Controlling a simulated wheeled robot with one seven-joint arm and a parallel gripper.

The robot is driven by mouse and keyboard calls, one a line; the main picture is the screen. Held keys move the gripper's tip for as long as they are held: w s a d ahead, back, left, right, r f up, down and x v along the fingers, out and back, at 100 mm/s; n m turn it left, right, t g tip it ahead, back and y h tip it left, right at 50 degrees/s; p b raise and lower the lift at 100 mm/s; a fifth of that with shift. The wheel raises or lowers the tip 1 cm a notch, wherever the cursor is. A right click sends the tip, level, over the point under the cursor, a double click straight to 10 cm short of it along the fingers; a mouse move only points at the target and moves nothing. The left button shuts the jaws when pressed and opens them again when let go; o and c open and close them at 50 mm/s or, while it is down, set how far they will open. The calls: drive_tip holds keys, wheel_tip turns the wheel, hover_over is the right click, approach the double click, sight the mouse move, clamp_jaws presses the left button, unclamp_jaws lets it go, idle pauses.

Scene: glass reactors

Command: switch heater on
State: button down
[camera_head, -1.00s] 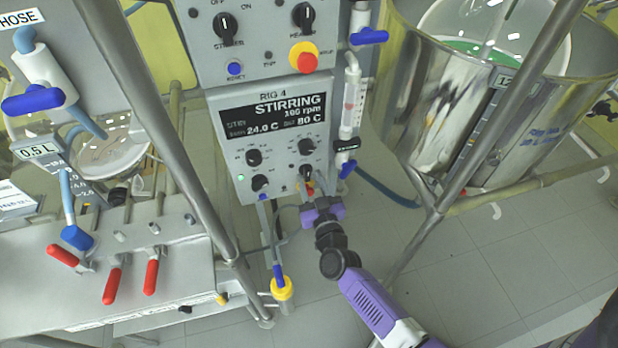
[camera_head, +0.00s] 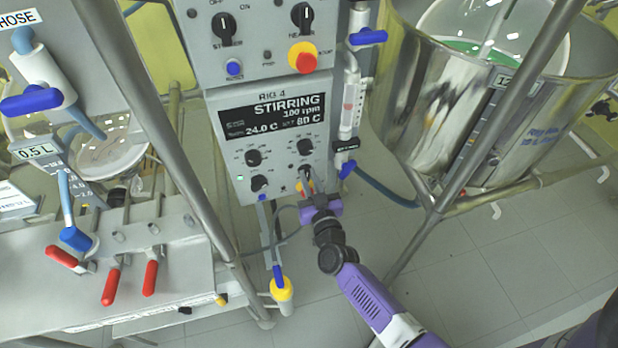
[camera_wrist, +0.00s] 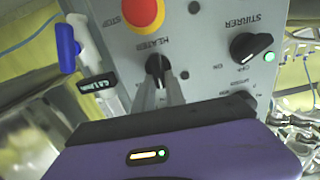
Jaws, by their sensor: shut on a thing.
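The heater knob (camera_wrist: 155,66) is a black rotary knob on the grey control panel (camera_head: 228,160), under an upside-down HEATER label in the wrist view. My gripper (camera_wrist: 158,84) has its two grey fingers on either side of this knob and is shut on it. A small lamp (camera_wrist: 185,75) beside the knob is dark. In the head view my gripper (camera_head: 308,185) reaches the lower right of the panel and partly hides the knob. The display (camera_head: 272,117) reads STIRRING, 100 rpm, 24.0 C and 80 C.
The stirrer knob (camera_wrist: 249,47) has a lit green lamp beside it. A red stop button (camera_wrist: 143,11) sits close to the heater knob. A steel frame pole (camera_head: 493,100) and a metal vessel (camera_head: 425,105) stand to the right. Red-handled valves (camera_head: 150,278) are at lower left.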

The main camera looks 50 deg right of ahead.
drive_tip(key=m+b, duration=0.1)
drive_tip(key=m, duration=0.3)
drive_tip(key=m+b, duration=0.1)
drive_tip(key=m, duration=0.2)
drive_tip(key=d+m, duration=0.1)
drive_tip(key=m, duration=0.3)
drive_tip(key=shift+s+f+m+b, duration=0.3)
drive_tip(key=shift+s+f+b, duration=0.05)
drive_tip(key=shift+f+b, duration=0.05)
idle(0.4)
drive_tip(key=c, duration=1.4)
unclamp_jaws()
drive_tip(key=v, duration=0.8)
drive_tip(key=shift+w, duration=0.1)
